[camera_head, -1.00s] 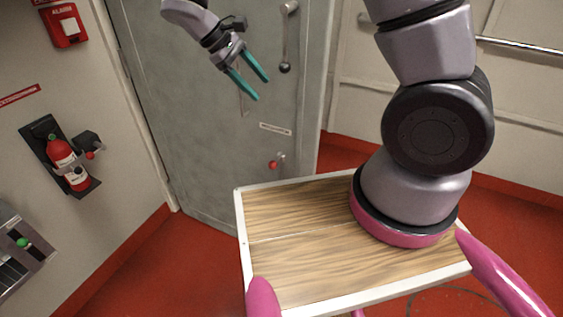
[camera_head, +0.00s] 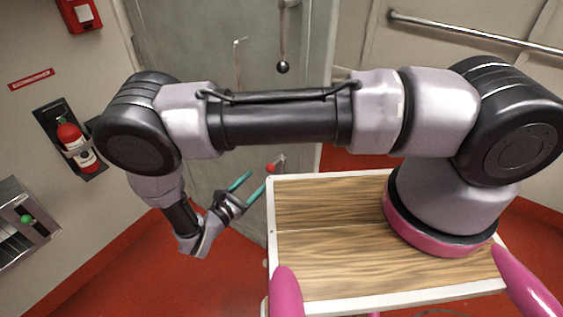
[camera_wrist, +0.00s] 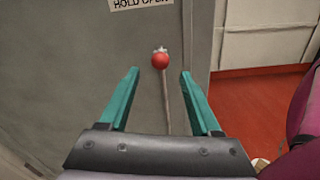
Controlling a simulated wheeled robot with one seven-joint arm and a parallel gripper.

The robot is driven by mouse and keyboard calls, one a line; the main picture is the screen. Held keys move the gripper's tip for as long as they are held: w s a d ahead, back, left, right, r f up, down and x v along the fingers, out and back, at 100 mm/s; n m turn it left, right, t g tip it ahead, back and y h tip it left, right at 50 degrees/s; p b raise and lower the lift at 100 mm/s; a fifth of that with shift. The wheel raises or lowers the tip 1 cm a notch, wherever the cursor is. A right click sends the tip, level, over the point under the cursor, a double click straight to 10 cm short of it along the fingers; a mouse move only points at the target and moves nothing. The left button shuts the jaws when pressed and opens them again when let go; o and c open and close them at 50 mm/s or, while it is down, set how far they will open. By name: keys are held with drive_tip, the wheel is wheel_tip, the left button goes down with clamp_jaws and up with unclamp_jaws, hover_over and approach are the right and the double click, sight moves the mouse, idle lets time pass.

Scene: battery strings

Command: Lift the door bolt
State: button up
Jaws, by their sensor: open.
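The door bolt shows as a red ball knob (camera_head: 270,167) low on the grey door (camera_head: 205,60), near its right edge. In the wrist view the red knob (camera_wrist: 160,61) sits on a thin rod (camera_wrist: 166,98) that runs down between my fingers. My gripper (camera_head: 257,180) is open, with two teal fingers pointing up and right towards the knob. In the wrist view my gripper (camera_wrist: 160,72) has one finger on each side of the rod in the picture, with visible gaps. I cannot tell the depth between fingers and rod. The bolt's lower part is hidden.
A door handle with a black ball (camera_head: 283,66) hangs above. A "HOLD OPEN" label (camera_wrist: 141,3) is above the knob. My wood-topped base is close right of the gripper. A fire extinguisher (camera_head: 76,145) and a metal box (camera_head: 22,222) are on the left wall.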

sight(274, 163)
drive_tip(key=x, duration=1)
drive_tip(key=shift+w+d+f, duration=0.2)
drive_tip(key=shift+w+d, duration=0.05)
drive_tip(key=shift+w, duration=0.05)
clamp_jaws()
idle(1.0)
